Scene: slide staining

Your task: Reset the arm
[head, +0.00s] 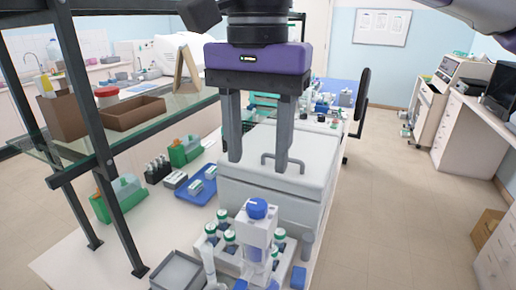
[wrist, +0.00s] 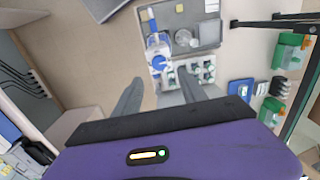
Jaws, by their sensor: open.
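My gripper (head: 258,162) hangs in the upper middle of the head view, pointing down. Its two grey fingers are spread apart with nothing between them. It is above the bench, in front of a white box-like unit with a handle (head: 312,190). In the wrist view my gripper (wrist: 162,98) also shows open, its fingers apart over the bench edge area. A blue-capped bottle (head: 257,208) stands in a white rack below it, and the same blue cap shows in the wrist view (wrist: 158,60).
A glass shelf on a black frame (head: 75,135) stands at the left, with brown boxes (head: 134,113) on it. A blue tray (head: 196,190) and green holders (head: 185,150) sit on the bench. A grey tray (head: 178,271) is at the front. Open floor (head: 400,215) lies at the right.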

